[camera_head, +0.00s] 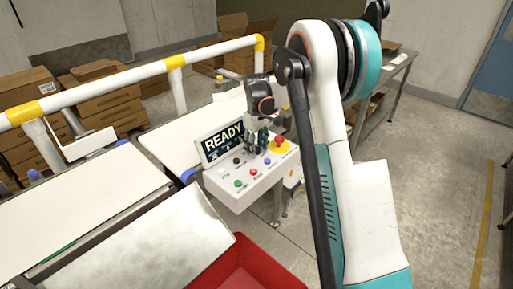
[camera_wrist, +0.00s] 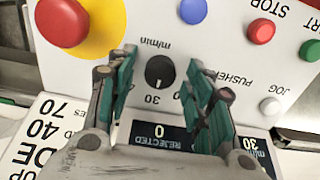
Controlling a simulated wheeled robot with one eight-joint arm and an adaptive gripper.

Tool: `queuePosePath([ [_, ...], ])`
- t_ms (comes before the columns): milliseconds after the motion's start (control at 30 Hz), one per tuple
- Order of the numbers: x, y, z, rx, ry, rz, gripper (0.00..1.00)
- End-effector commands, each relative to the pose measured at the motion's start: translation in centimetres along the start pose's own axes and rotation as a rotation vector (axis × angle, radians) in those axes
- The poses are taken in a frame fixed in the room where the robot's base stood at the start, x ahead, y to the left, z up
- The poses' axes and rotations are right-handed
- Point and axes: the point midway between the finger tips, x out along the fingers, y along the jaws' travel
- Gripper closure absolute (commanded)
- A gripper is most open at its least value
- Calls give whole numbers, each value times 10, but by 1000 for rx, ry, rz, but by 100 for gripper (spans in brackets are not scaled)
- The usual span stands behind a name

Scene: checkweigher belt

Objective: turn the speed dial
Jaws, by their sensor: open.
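The speed dial is a black round knob (camera_wrist: 160,72) with a pale pointer mark, between the labels "m/min" and "30" in the wrist view. It sits on the white control panel (camera_head: 229,195). My gripper (camera_head: 255,150) is over the panel, just in front of the display. In the wrist view my gripper (camera_wrist: 163,68) is open, its teal fingers on either side of the dial with gaps between. I cannot tell how deep the fingertips reach. In the head view the gripper hides the dial's place.
A red emergency button on yellow (camera_wrist: 62,22) is close beside one finger; it also shows in the head view (camera_head: 279,143). Coloured buttons, such as the green one (camera_head: 239,184), sit nearby. The READY display (camera_head: 222,141) stands behind.

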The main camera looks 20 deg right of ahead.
Motion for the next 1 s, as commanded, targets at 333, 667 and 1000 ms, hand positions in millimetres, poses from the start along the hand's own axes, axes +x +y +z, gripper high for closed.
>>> queuePosePath([
  [333,0,0,0,0,0,0,80],
  [667,0,0,0,9,0,0,98],
  [1000,-1,0,0,159,0,0,98],
])
